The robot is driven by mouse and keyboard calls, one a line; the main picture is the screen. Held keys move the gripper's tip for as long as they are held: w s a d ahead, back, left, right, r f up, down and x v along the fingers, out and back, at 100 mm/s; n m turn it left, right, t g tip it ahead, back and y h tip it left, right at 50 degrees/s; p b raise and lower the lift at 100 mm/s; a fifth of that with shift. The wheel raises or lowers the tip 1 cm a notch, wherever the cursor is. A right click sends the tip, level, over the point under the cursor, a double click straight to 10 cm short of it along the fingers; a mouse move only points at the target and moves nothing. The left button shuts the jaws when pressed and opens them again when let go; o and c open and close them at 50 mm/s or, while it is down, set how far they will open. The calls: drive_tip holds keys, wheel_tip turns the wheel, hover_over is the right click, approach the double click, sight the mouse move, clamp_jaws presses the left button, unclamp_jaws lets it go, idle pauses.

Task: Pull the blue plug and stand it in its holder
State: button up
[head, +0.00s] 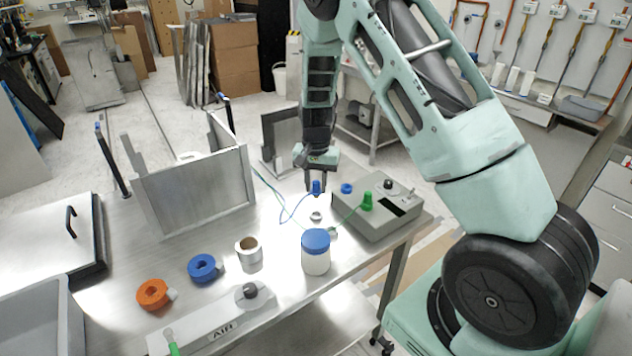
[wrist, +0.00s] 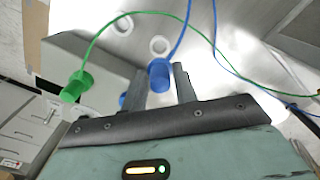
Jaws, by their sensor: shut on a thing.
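My gripper (head: 316,190) is shut on the blue plug (head: 316,187), off the grey box (head: 385,222) and to its left. In the wrist view the blue plug (wrist: 160,75) sits between my two fingers (wrist: 160,88), its blue cable (wrist: 181,38) running upward in the picture. Its lower end is hard to see. A small white ring (head: 316,216), possibly a holder, lies on the table just below the gripper in the head view. Two white rings show in the wrist view, one nearer the plug (wrist: 160,45) and one farther (wrist: 123,25).
A green plug (head: 367,202) with a green cable stands on the grey box, near a blue socket (head: 347,188). A white jar with blue lid (head: 316,252), a tape roll (head: 249,254) and blue (head: 204,268) and orange (head: 153,294) rings stand nearer. A metal panel (head: 195,190) rises left.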

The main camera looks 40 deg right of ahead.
sight(316, 196)
drive_tip(key=shift+f+b, duration=1.6)
drive_tip(key=shift+f, duration=1)
drive_tip(key=shift+f, duration=0.4)
drive_tip(key=shift+f+b, duration=0.3)
drive_tip(key=shift+f, duration=0.05)
drive_tip(key=shift+f+b, duration=0.3)
drive_tip(key=shift+f, duration=0.2)
idle(0.3)
drive_tip(key=o, duration=1.5)
drive_tip(key=shift+o, duration=0.2)
drive_tip(key=shift+r, duration=0.1)
drive_tip(key=shift+r+p, duration=6.05)
drive_tip(key=shift+r, duration=1.9)
